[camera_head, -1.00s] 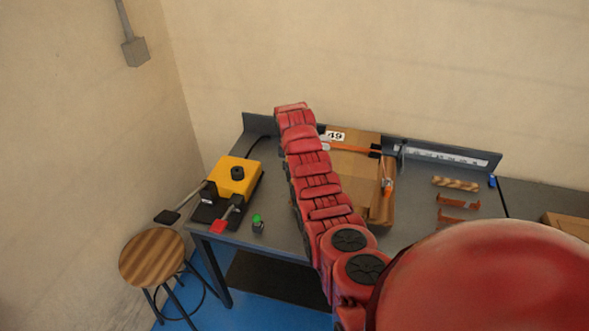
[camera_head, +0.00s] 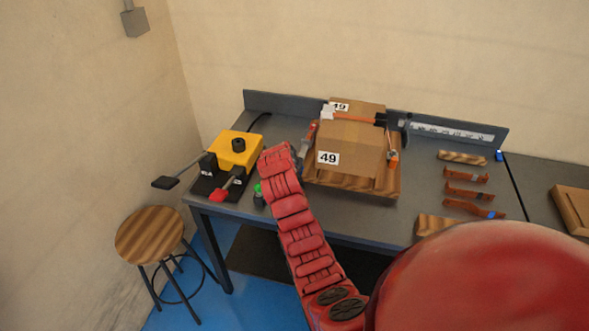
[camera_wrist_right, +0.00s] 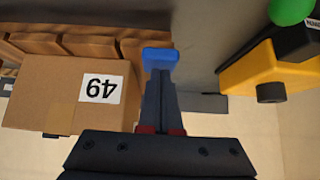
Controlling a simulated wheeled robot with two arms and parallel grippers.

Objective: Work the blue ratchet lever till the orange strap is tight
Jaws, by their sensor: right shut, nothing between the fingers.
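A cardboard box labelled 49 (camera_head: 345,150) stands on a wooden pallet (camera_head: 350,188); its label also shows upside down in the right wrist view (camera_wrist_right: 101,88). The orange strap (camera_head: 352,119) runs across the back of the box, with an orange end (camera_head: 392,159) hanging at its right side. My right gripper (camera_wrist_right: 160,80) is shut and empty, left of the box as the head view has it. A blue block (camera_wrist_right: 160,56) shows at its fingertips; I cannot tell whether it is the ratchet lever or touches them. No blue lever is recognisable in the head view. My left gripper is not in view.
A yellow machine (camera_head: 234,150) with a red-tipped lever stands at the left of the bench. A green-topped item (camera_head: 258,192) is near it. Bent copper bars (camera_head: 468,191) lie at the right. A wooden stool (camera_head: 150,234) stands at the lower left.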

